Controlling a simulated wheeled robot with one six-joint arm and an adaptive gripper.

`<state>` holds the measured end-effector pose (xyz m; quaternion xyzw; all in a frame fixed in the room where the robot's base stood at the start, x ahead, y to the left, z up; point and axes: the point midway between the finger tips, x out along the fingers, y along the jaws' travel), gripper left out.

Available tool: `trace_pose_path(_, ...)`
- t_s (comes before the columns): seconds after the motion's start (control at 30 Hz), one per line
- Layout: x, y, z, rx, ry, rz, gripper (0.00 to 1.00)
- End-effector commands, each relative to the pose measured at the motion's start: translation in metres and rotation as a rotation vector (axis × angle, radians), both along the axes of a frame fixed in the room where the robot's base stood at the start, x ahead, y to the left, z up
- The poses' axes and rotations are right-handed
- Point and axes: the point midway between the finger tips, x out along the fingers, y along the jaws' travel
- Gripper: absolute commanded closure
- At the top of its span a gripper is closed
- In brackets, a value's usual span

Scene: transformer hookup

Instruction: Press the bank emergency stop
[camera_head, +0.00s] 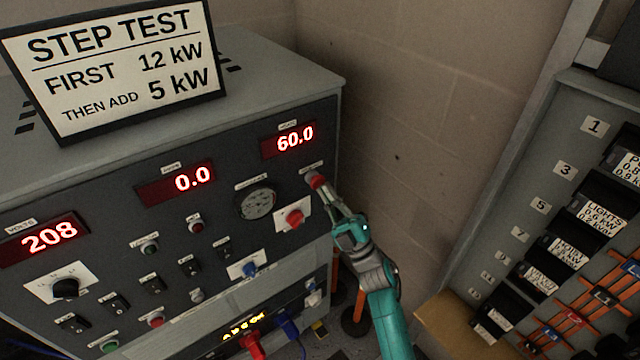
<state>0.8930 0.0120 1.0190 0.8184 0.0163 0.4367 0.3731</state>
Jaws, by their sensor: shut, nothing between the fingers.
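The bank's dark front panel (110,240) stands at the left and centre. A red button (315,179), which looks like the emergency stop, sits under a small label near the panel's right edge. My gripper (322,190) is shut and empty, with its fingertips right at this button. The tips overlap its lower right side, and I cannot tell whether they touch it or whether it is pushed in. A separate red knob (294,217) on a white plate lies just left of and below the fingers.
Red displays read 208 (50,236), 0.0 (192,179) and 60.0 (295,138). A round gauge (257,201) and several switches share the panel. A step test sign (118,62) stands on top. A breaker panel (560,190) is at the right; bare wall (420,130) lies between.

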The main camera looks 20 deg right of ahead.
Motion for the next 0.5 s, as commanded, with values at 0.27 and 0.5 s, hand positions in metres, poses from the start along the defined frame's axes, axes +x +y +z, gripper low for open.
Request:
trace_pose_path(0.27,-0.0093,-0.0032,0.0002,0.001,0.000,0.001,1.00)
trace_pose_path(0.5,-0.0100,-0.0034,-0.0001,0.001,0.000,0.001,1.00)
